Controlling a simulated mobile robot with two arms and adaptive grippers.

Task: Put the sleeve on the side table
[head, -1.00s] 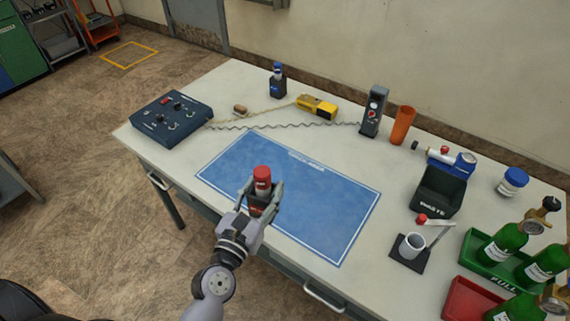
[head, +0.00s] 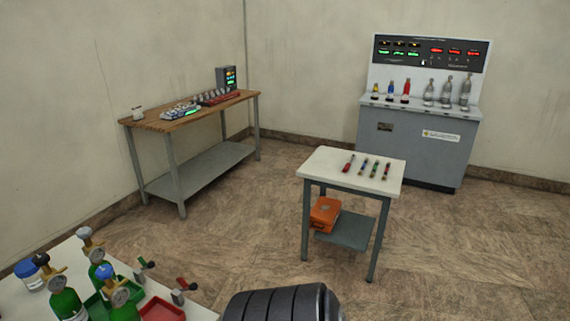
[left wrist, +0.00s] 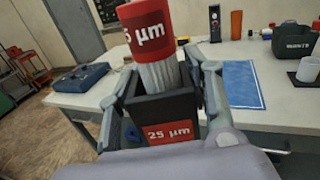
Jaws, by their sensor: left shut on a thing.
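In the left wrist view my left gripper (left wrist: 160,98) is shut on a black sleeve (left wrist: 162,108) with a red "25 µm" label. A white pleated filter with a red "25 µm" cap (left wrist: 142,30) stands up out of the sleeve. The sleeve is held roughly upright, off any surface. In the head view the small side table (head: 320,168) with a white top stands right of centre, well apart from the held sleeve. Neither gripper shows in the head view. My right gripper is not in view.
Several small coloured tubes (head: 362,166) lie on the side table; its front-left top is bare. An orange case (head: 325,213) sits on its lower shelf. A wooden bench (head: 155,122) and a grey console (head: 415,140) stand behind. Green bottles (head: 67,305) stand on the near workbench.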

